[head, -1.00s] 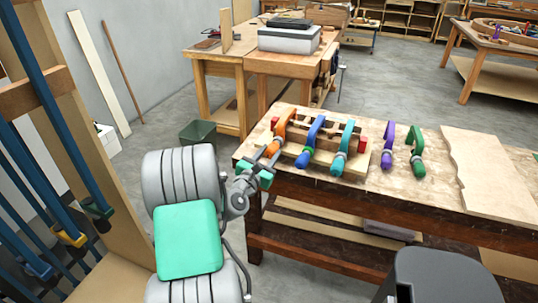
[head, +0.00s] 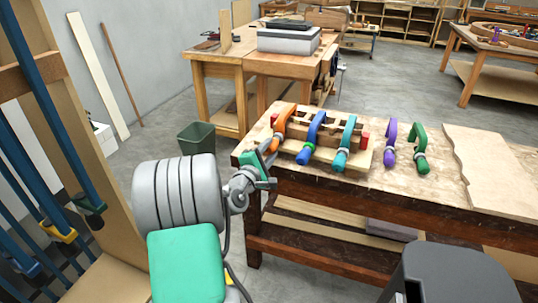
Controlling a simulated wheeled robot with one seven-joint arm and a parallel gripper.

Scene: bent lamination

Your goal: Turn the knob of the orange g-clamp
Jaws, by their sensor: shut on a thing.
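The orange g-clamp (head: 284,119) stands at the left end of a wooden lamination form (head: 340,139) on the near workbench. Its lower end with the knob is at the front edge of the form, largely hidden behind my gripper. My gripper (head: 269,156) reaches up from the lower left to that end. Its fingers are shut on the orange clamp's knob, as far as this small view shows. A blue clamp (head: 311,138) and a teal clamp (head: 345,142) stand to the right on the same form.
A purple clamp (head: 390,145) and a green clamp (head: 420,148) lie on the workbench (head: 447,185) to the right, beside a pale wavy-edged board (head: 490,165). A dark bin (head: 197,138) stands on the floor behind my arm. A rack with blue bars (head: 50,110) is close at left.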

